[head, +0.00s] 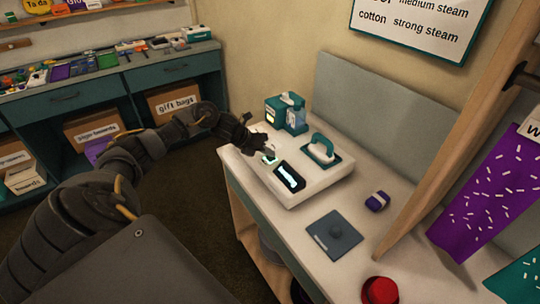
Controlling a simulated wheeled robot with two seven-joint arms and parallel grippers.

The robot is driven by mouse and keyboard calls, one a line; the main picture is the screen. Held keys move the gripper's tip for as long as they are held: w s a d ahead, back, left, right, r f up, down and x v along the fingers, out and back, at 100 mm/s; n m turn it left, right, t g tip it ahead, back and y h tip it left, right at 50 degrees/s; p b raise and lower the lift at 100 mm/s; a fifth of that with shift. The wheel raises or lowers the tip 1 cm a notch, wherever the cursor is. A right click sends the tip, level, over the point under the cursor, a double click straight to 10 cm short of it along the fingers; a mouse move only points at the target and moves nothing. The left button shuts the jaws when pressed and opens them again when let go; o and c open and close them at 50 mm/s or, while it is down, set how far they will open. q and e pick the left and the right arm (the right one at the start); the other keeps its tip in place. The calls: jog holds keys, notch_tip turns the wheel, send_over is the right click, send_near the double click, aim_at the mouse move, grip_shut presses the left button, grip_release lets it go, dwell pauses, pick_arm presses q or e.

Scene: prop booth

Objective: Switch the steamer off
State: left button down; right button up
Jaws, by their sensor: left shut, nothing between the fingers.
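The steamer's white base unit (318,184) sits on the counter, with a teal-handled iron-shaped head (321,150) resting on its top. A teal tank-like unit (287,113) stands at its back left. On the top face are a dark panel with a pale lit strip (289,177) and a small pale-green lit switch (269,160). My left gripper (268,149) is shut and empty, its tips right by the small switch. I cannot tell whether they touch it. My right gripper is out of view.
A dark flat pad (334,236), a small purple block (377,202) and a red round object (380,291) are on the counter (390,225). A wooden post and purple sprinkled cloth (485,205) stand at right. Teal shelves with boxes (95,131) are at left.

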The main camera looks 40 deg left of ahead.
aim_at(268, 157)
pick_arm(q)
jog(key=shift+s+f, duration=0.1)
jog(key=shift+f, duration=0.05)
jog(key=shift+r, duration=0.25)
jog(key=shift+r+p, duration=1.8)
jog(key=shift+r, duration=1.35)
